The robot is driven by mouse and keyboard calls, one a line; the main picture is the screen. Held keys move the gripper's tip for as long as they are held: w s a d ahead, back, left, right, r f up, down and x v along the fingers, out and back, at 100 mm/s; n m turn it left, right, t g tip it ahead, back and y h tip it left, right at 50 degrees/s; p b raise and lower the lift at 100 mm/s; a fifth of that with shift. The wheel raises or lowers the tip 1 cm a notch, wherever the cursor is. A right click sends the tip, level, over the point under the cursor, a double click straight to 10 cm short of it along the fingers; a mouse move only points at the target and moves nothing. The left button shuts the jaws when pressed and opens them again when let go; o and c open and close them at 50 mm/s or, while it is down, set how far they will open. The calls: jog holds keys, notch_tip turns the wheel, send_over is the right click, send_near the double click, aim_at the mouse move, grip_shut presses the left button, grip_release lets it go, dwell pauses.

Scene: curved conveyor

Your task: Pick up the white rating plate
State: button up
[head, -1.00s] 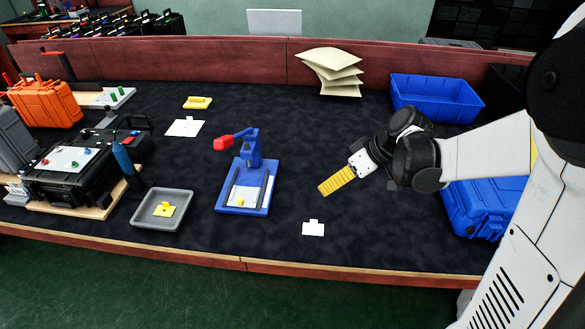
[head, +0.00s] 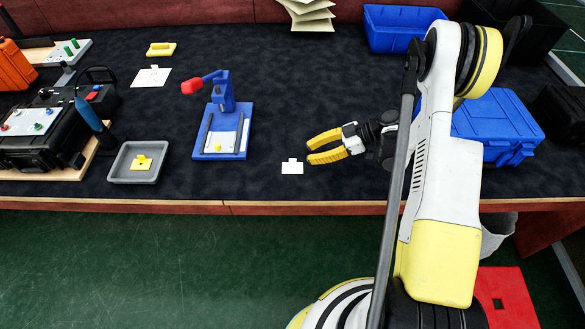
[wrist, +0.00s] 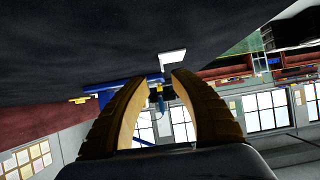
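A small white plate with a tab (head: 292,168) lies flat on the dark bench top near its front edge. It also shows in the wrist view (wrist: 173,57), just beyond my fingertips. My gripper (head: 309,152), with yellow fingers, is open and empty, just right of the white plate and apart from it. In the wrist view the two fingers (wrist: 160,79) stand apart with nothing between them. A second, larger white tabbed piece (head: 151,77) lies at the back left.
A blue press with a red handle (head: 223,130) stands left of the plate. A grey tray (head: 121,174) holding a yellow plate (head: 142,162) is further left. A blue case (head: 497,124) and blue bin (head: 400,38) are right. Bench between press and gripper is otherwise clear.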

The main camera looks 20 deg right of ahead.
aim_at(292, 160)
jog(key=b+x, duration=0.1)
jog(key=x, duration=0.2)
jog(key=b+x, duration=0.1)
jog(key=x, duration=0.3)
jog(key=shift+s+a+r+b, duration=0.1)
jog(key=shift+s+a+b, duration=0.1)
jog(key=shift+b, duration=0.2)
jog(key=shift+r, duration=0.1)
grip_shut()
